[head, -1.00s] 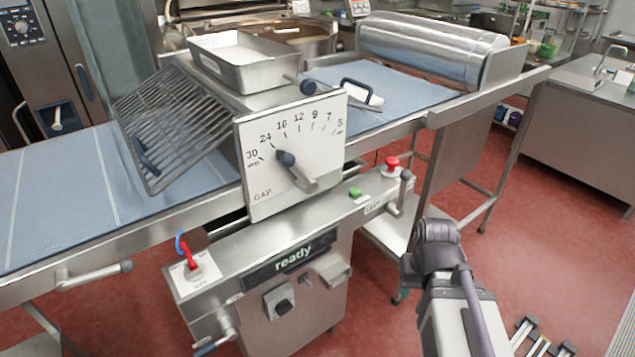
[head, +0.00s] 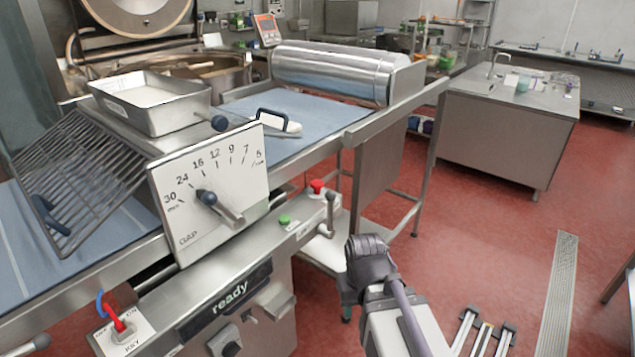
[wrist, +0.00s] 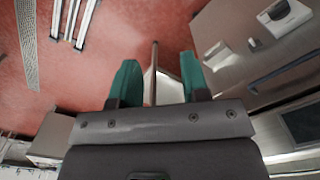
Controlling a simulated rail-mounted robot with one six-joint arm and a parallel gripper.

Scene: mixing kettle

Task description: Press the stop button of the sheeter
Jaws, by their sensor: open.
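The sheeter (head: 210,290) stands at the left, with "ready" on its front display (head: 228,305). In the wrist view my gripper (wrist: 157,78) is open, with two green fingertips and nothing held. No button is recognisable there.
A dial plate (head: 208,190) and a lever (head: 329,212) stand near the buttons. A red key switch (head: 118,322) is at the ledge's left end. A steel counter (head: 505,125) stands behind right. Red floor (head: 480,240) is open at the right.

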